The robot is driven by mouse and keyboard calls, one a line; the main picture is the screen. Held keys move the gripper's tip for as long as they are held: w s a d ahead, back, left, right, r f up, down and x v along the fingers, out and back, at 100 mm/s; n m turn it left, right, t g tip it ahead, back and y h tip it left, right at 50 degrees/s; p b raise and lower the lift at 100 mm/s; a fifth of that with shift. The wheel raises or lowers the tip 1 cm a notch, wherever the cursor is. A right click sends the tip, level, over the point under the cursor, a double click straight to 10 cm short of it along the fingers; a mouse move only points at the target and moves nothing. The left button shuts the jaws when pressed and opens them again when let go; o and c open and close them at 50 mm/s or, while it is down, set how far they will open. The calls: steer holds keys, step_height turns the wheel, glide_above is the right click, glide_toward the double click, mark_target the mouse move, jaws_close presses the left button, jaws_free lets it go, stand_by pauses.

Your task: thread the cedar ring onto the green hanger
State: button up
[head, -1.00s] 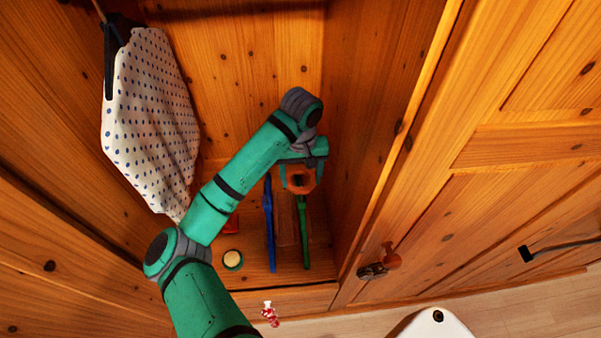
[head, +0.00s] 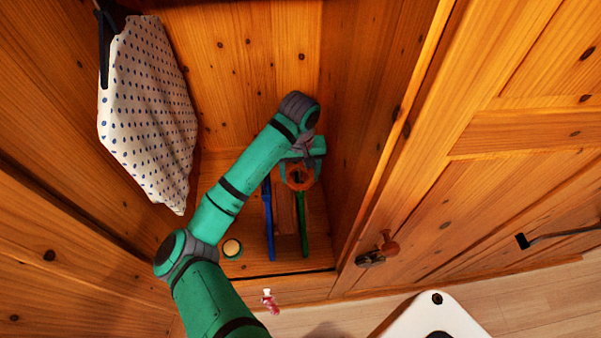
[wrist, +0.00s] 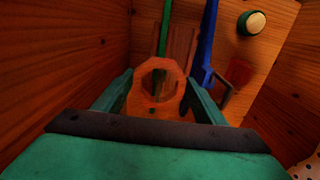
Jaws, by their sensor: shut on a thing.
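My gripper (head: 299,181) is shut on the cedar ring (head: 299,187), an orange-brown wooden ring held low inside the wardrobe. In the wrist view the ring (wrist: 157,64) sits between the two green fingers of my gripper (wrist: 157,92), its hole facing the camera. The green hanger (head: 303,225) shows as a narrow green bar just below the ring in the head view. In the wrist view the green hanger (wrist: 165,28) runs up from behind the ring's upper edge.
A blue hanger (head: 268,222) stands close left of the green one, with a brown wooden piece (head: 285,210) between them. A round cream-topped item (head: 232,247) lies on the wardrobe floor. A dotted cloth (head: 150,115) hangs at left. The wardrobe's right wall (head: 365,120) is near my gripper.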

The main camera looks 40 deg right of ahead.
steer(key=o, duration=1.1)
steer(key=shift+r, duration=0.15)
step_height(320, 180, up, 10)
steer(key=shift+w+r, duration=0.15)
steer(key=shift+r, duration=0.1)
steer(key=shift+s, duration=0.2)
steer(key=shift+w, duration=0.1)
